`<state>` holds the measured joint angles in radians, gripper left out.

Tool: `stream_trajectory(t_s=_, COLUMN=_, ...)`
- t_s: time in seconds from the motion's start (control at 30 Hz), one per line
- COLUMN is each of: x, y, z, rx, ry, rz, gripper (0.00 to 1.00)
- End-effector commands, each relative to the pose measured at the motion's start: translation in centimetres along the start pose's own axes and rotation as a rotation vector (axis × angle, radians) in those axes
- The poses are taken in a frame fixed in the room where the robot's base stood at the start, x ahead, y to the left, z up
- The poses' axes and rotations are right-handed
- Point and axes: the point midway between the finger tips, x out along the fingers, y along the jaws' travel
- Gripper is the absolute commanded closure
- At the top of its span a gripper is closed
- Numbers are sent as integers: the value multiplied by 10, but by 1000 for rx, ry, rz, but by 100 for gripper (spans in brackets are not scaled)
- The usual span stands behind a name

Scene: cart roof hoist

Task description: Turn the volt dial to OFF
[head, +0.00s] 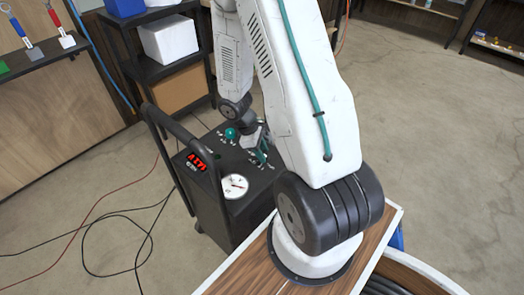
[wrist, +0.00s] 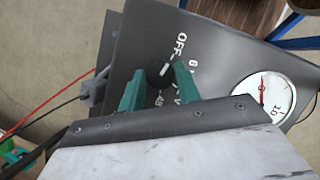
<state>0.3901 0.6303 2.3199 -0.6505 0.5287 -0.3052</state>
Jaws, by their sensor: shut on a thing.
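The volt dial (wrist: 157,93) is a dark round knob in the wrist view, with a short white mark on it. Its printed scale has OFF (wrist: 180,45) above and right of the knob, with other white labels lower down, partly hidden by my fingers. The white mark seems to slant up and right, but I cannot tell exactly which label it meets. My gripper (wrist: 160,84) has its two green fingers on either side of the knob, shut on it. In the head view my gripper (head: 262,153) is at the cart's top panel, and my arm hides the dial.
A shelf rack (head: 125,60) stands behind. Cables (head: 120,215) lie on the floor at left.

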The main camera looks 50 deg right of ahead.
Motion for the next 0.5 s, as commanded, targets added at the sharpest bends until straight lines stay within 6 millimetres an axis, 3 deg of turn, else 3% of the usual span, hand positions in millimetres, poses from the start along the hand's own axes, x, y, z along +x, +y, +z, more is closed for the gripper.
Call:
stream_trajectory(t_s=0.37, x=0, y=1, z=0, rx=-5, ry=0, rz=2, gripper=90)
stream_trajectory(t_s=0.4, x=0, y=0, z=0, rx=-5, ry=0, rz=2, gripper=59)
stream_trajectory(t_s=0.47, x=0, y=0, z=0, rx=-4, ry=0, rz=2, gripper=45)
stream_trajectory(t_s=0.5, x=0, y=0, z=0, rx=-4, ry=0, rz=2, gripper=45)
